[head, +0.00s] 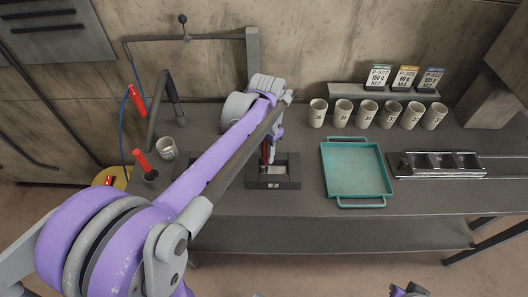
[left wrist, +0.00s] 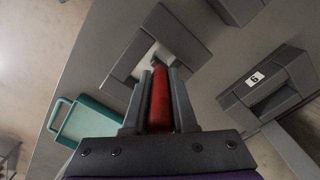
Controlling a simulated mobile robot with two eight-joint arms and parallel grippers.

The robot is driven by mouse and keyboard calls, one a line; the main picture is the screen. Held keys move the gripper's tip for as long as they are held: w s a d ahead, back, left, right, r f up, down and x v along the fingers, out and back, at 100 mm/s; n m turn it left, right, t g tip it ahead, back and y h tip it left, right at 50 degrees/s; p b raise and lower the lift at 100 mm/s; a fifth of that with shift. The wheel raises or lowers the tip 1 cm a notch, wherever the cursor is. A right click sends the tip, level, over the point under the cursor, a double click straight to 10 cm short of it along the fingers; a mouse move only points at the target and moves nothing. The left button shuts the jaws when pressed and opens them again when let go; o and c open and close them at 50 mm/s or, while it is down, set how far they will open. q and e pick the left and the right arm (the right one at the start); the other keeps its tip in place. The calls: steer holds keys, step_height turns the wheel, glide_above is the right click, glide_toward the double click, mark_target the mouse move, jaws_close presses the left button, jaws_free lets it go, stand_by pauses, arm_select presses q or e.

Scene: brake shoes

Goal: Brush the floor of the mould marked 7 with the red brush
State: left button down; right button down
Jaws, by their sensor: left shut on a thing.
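My left gripper (head: 268,150) is shut on the red brush (head: 265,155), which points down into a dark mould (head: 291,175) on the bench. In the left wrist view the red brush (left wrist: 160,100) stands between the fingers (left wrist: 160,78). Its lower end is over or in the cavity of the mould (left wrist: 187,38); whether it touches the floor cannot be told. This mould's front label is too small to read surely. Another mould (left wrist: 290,75), its label like a 6 or 9, shows in the left wrist view.
A teal tray (head: 326,180) lies right of the mould, with a metal rack (head: 400,170) beyond it. Several cups (head: 343,112) stand behind, below small signs (head: 404,77). A red-handled tool (head: 142,160) stands in a dark holder at left, near a pale cup (head: 166,148).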

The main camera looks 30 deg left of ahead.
arm_select(q)
steer(key=shift+w+d+f, duration=0.1)
steer(key=shift+w+d, duration=0.3)
steer(key=shift+d, duration=0.3)
steer(key=shift+w+d, duration=0.4)
steer(key=shift+d, duration=0.3)
steer(key=shift+w+d, duration=0.1)
steer(key=shift+w+d, duration=0.5)
steer(key=shift+d, duration=0.3)
arm_select(e)
steer(key=shift+r, duration=0.1)
